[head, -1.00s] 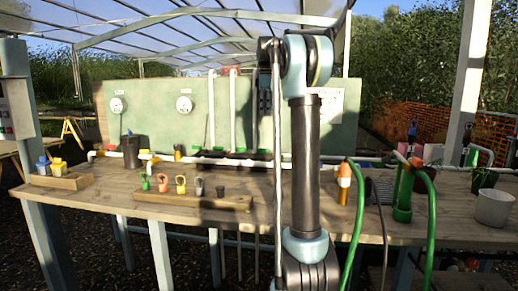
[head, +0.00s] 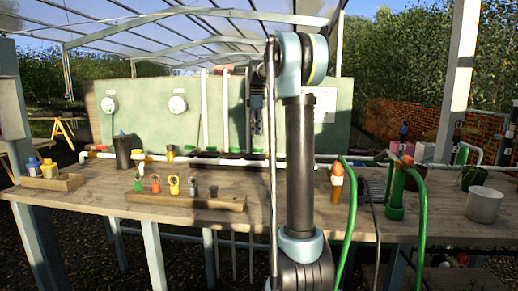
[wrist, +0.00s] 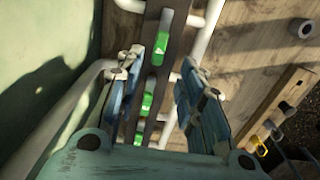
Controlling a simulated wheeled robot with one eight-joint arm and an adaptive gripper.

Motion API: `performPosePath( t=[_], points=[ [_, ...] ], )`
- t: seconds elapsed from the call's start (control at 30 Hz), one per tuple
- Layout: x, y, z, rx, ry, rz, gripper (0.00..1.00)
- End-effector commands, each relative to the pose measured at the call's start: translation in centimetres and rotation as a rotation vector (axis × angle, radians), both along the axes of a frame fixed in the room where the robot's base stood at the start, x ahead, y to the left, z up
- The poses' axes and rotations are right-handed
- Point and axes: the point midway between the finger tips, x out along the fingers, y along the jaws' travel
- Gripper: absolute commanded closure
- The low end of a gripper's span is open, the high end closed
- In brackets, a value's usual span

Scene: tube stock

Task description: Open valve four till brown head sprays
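My gripper (wrist: 175,60) is open in the wrist view, its two blue fingers apart with nothing between the pads. Green valve handles (wrist: 147,102) lie in a row on a dark strip beyond the fingers; another handle (wrist: 165,50) shows near the left fingertip. I cannot read any valve numbers. In the head view my gripper (head: 257,118) hangs in front of the green panel (head: 150,125), partly hidden by my arm. Small green handles (head: 205,152) show low along the panel. I cannot make out a brown spray head or any spray.
White pipes (head: 205,110) rise up the panel, and a white pipe (wrist: 205,40) runs close to the right finger. A wooden rack (head: 185,200) holds several coloured fittings on the bench (head: 270,220). Green hoses (head: 422,220) and a white pot (head: 484,205) stand at right.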

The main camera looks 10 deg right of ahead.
Motion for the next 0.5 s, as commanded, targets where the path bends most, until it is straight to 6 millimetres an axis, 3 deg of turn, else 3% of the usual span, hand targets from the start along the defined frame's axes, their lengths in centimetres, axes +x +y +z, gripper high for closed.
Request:
performPosePath(
  t=[0.3,0.5],
  points=[
    [0.0,-0.1,-5.5,0.000,0.000,-0.002,0.65],
    [0.0,-0.2,-7.6,0.000,0.000,-0.003,0.65]
  ],
)
